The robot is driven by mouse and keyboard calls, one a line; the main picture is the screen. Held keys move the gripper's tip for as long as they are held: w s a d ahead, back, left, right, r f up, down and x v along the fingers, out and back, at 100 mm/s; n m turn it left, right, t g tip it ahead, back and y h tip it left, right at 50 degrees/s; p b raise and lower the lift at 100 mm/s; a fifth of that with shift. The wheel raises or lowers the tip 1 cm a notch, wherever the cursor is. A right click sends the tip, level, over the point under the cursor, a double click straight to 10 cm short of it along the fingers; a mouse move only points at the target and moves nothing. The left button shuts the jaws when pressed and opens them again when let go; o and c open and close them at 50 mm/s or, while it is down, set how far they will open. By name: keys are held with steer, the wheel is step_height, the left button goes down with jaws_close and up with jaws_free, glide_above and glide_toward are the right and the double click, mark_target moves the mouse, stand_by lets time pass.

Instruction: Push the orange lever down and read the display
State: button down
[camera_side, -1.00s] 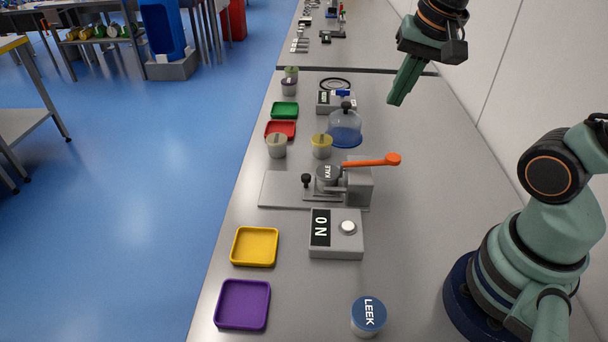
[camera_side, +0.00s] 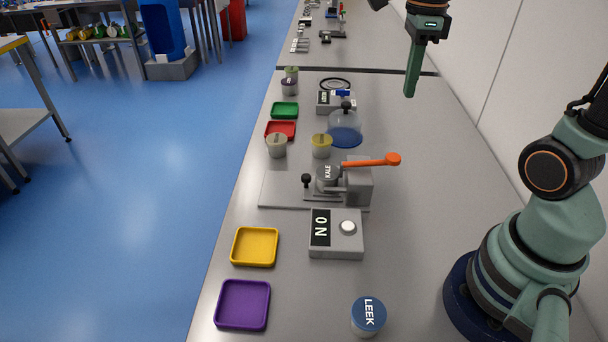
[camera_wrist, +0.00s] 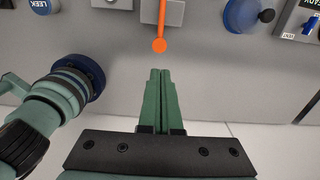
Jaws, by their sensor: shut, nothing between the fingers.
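The orange lever (camera_side: 372,161) is raised, sticking out to the right from a grey press (camera_side: 357,186) with a round knob end. A tub labelled KALE (camera_side: 328,173) sits in the press under it. My gripper (camera_side: 409,92) is shut and empty, pointing down above the bench, behind and to the right of the lever. In the wrist view the lever's knob (camera_wrist: 159,46) lies just ahead of my shut fingertips (camera_wrist: 159,72), apart from them.
A clear dome on a blue base (camera_side: 345,134), a yellow-lidded tub (camera_side: 322,146) and a grey tub (camera_side: 277,146) stand behind the press. A LEEK tub (camera_side: 368,315) is in front. Yellow (camera_side: 255,247) and purple (camera_side: 242,304) trays line the left edge. The bench right of the lever is clear.

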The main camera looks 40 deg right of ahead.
mark_target(394, 156)
steer(key=shift+f, duration=0.1)
step_height(394, 156, down, 14)
steer(key=shift+r, duration=0.1)
stand_by(0.7)
steer(key=shift+s+d+f, duration=0.25)
steer(key=shift+s+f, duration=0.05)
steer(key=shift+f, duration=0.35)
steer(key=shift+s+d+f, duration=0.2)
steer(key=shift+s+f, duration=0.05)
steer(key=shift+f, duration=0.35)
steer(key=shift+r, duration=0.1)
step_height(394, 156, up, 14)
steer(key=s+d, duration=0.2)
steer(key=shift+s+d, duration=0.15)
steer(key=shift+d, duration=0.15)
